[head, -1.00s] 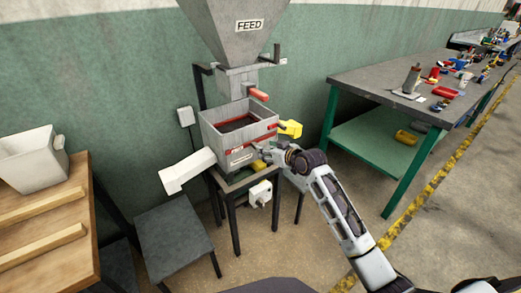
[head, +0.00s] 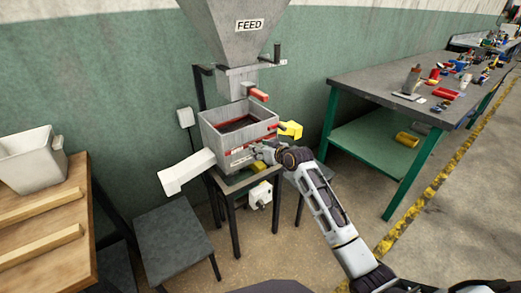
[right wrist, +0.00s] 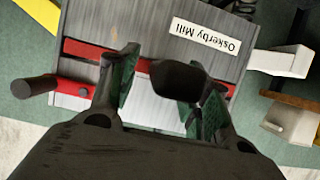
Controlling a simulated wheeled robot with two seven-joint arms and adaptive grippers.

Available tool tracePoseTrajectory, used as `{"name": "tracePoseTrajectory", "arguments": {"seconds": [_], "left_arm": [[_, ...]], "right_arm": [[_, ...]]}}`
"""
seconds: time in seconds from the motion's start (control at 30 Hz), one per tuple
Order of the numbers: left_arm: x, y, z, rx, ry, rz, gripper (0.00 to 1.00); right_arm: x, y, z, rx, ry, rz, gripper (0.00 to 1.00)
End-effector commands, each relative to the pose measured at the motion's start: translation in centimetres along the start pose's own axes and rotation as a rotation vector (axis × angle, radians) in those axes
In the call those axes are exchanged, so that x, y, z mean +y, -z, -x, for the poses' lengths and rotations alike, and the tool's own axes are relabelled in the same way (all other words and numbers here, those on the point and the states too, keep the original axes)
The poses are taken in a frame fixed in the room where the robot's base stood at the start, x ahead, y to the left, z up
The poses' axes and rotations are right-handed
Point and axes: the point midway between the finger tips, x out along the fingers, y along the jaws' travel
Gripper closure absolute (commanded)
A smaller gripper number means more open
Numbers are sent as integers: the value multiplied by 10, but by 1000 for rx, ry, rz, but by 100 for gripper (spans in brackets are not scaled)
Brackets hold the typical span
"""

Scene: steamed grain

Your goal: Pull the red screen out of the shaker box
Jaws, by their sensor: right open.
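The grey shaker box (head: 207,138) stands on a small dark stand below the feed hopper. Red edging shows inside its open top. The red screen (head: 237,150) shows as a red strip along the front wall, and as a red band (right wrist: 82,50) in the right wrist view. My right gripper (head: 260,152) is at the right part of that front. In the right wrist view its fingers (right wrist: 165,90) are open, with a dark handle-like piece (right wrist: 180,78) between them. I cannot tell whether they touch it. My left gripper is not in view.
The grey hopper (head: 236,35) marked FEED hangs above, with a red handle (head: 258,94) below. A white chute (head: 185,172) juts left. A yellow part (head: 291,130) sits right of the box. A grey stool (head: 172,235) stands at front left, a green-legged bench (head: 375,85) at right.

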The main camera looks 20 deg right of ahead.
Motion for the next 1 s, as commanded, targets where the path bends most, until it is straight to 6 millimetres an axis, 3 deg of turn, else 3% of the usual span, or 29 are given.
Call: {"name": "tracePoseTrajectory", "arguments": {"seconds": [0.07,0.43,0.53,0.57,0.73,1.0], "left_arm": [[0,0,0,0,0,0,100],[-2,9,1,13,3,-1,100],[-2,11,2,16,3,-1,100],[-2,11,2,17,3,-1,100],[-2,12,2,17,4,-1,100],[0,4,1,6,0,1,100]], "right_arm": [[0,0,0,0,0,0,54],[0,0,0,0,0,0,100],[0,0,0,0,0,0,100],[0,0,0,0,0,0,80],[0,0,0,0,0,0,100],[0,0,0,0,0,0,100]]}}
